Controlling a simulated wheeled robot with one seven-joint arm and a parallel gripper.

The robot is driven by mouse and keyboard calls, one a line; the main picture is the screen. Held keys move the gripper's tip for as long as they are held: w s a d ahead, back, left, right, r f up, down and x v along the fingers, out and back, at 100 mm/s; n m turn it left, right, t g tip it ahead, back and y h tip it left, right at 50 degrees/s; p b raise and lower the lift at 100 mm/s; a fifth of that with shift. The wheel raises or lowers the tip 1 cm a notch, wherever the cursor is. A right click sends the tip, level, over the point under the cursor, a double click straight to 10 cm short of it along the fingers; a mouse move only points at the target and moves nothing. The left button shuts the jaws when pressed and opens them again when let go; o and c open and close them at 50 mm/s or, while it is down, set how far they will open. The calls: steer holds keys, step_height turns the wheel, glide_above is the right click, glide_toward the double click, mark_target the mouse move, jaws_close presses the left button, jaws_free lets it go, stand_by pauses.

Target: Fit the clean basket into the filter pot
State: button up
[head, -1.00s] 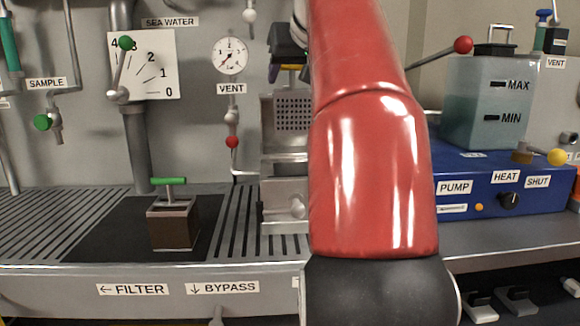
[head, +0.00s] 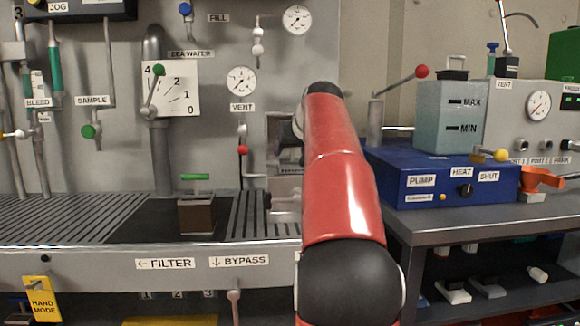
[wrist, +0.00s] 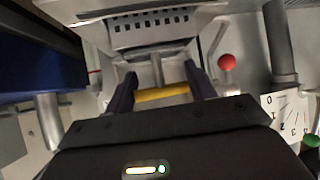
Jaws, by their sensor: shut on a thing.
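My gripper (wrist: 162,94) is shut on the yellow handle (wrist: 162,95) of a grey metal basket with rows of holes (wrist: 150,32) in the wrist view. In the head view my red arm hides the gripper and most of the basket. The filter pot, a grey metal body (head: 285,203), shows only in part beside my arm; its mouth is hidden. I cannot tell how deep the basket sits relative to the pot. A brown box-shaped basket with a green T-handle (head: 197,215) stands upright on the dark bench panel.
A blue pump unit (head: 440,180) with a translucent tank (head: 448,118) stands right of my arm. Pipes, valves and a gauge (head: 241,81) line the back wall. A red-knobbed lever (head: 400,82) sticks up right of my arm. Slotted grating (head: 60,215) at left is clear.

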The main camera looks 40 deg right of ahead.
step_height(320, 180, down, 3)
steer(key=shift+r+b, duration=0.1)
steer(key=shift+b, duration=0.75)
steer(key=shift+r, duration=0.1)
steer(key=o, duration=1.5)
steer(key=v, duration=1.2)
steer(key=shift+a+p, duration=0.1)
steer(key=shift+p, duration=0.25)
steer(key=shift+a, duration=0.1)
